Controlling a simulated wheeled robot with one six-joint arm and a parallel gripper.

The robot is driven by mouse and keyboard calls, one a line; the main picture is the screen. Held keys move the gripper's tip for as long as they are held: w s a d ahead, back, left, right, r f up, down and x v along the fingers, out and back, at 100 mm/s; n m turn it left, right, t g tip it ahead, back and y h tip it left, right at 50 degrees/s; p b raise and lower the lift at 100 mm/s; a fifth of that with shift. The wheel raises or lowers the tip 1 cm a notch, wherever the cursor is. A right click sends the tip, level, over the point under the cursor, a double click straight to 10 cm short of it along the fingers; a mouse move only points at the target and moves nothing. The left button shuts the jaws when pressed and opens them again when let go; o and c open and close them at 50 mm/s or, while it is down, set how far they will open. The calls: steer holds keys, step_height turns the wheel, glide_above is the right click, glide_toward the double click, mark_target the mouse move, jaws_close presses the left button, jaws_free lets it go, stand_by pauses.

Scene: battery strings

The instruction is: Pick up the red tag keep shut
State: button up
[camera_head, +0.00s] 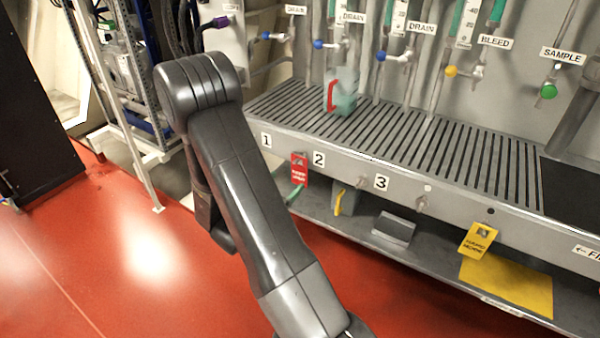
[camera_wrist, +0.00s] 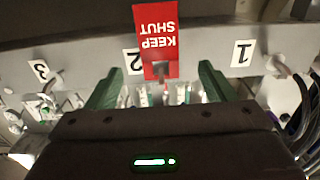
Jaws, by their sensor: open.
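The red tag with the words KEEP SHUT (camera_wrist: 157,28) shows upside down in the wrist view. It hangs on the front rail between the labels 1 and 2, and the red tag (camera_head: 299,168) also shows in the head view. My gripper (camera_wrist: 159,74) is open, with its green fingers apart on either side of the tag's lower picture end, by the tag's peg. I cannot tell whether a finger touches the tag.
A yellow tag (camera_head: 478,240) hangs farther right on the rail (camera_head: 340,172). Empty pegs sit near labels 2 and 3. A teal object with a red loop (camera_head: 343,100) stands on the slatted shelf. Below are a grey block (camera_head: 394,229) and a yellow sheet (camera_head: 507,286). Red floor is clear at left.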

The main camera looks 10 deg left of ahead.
mark_target(299, 168)
steer(key=shift+x, duration=3.4)
steer(key=shift+r, duration=0.1)
steer(key=c, duration=1.1)
